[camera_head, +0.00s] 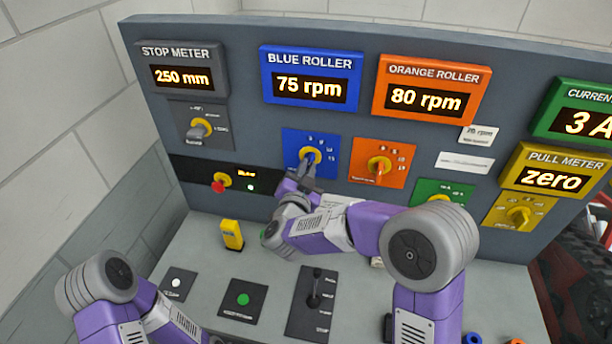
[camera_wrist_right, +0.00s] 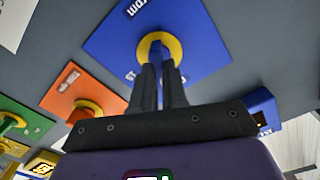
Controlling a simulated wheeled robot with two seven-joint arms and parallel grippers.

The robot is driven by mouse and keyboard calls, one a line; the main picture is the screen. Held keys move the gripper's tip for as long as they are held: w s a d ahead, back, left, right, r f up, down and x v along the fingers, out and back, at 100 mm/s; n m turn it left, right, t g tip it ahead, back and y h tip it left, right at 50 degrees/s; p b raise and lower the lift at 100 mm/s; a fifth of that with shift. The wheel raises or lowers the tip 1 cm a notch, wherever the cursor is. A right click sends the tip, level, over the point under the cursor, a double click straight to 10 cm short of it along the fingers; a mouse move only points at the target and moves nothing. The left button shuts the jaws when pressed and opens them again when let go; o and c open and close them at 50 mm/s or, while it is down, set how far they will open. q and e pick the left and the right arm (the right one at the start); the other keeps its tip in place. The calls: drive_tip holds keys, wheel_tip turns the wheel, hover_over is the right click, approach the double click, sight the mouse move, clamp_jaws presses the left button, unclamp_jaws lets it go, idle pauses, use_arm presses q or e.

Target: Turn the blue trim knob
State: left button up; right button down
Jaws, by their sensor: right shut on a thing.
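The blue trim knob (camera_head: 311,155) sits on a blue plate (camera_head: 325,172) on the upright console face, with a yellow collar around it. It also shows in the right wrist view, its yellow collar (camera_wrist_right: 172,47) just beyond my fingertips. My right gripper (camera_head: 308,168) reaches up to it and is shut on it. In the right wrist view the two dark fingers (camera_wrist_right: 158,75) hide most of the knob's grip. The blue roller display (camera_head: 312,66) above reads 75 rpm. My left arm shows at the lower left, but its gripper does not show.
An orange knob (camera_head: 379,165) on an orange plate sits just right of the blue plate. The orange display (camera_head: 432,78) reads 80 rpm. A red-tipped knob (camera_head: 219,184) is to the left. A yellow block-like part (camera_head: 232,235) and a black lever (camera_head: 316,296) stand on the desk.

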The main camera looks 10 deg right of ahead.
idle(0.4)
drive_tip(key=c, duration=1.2)
unclamp_jaws()
drive_tip(key=shift+o, duration=0.2)
drive_tip(key=v, duration=0.7)
drive_tip(key=shift+s+b, duration=0.35)
drive_tip(key=shift+b, duration=0.05)
drive_tip(key=shift+a+r, duration=0.1)
drive_tip(key=shift+r, duration=0.1)
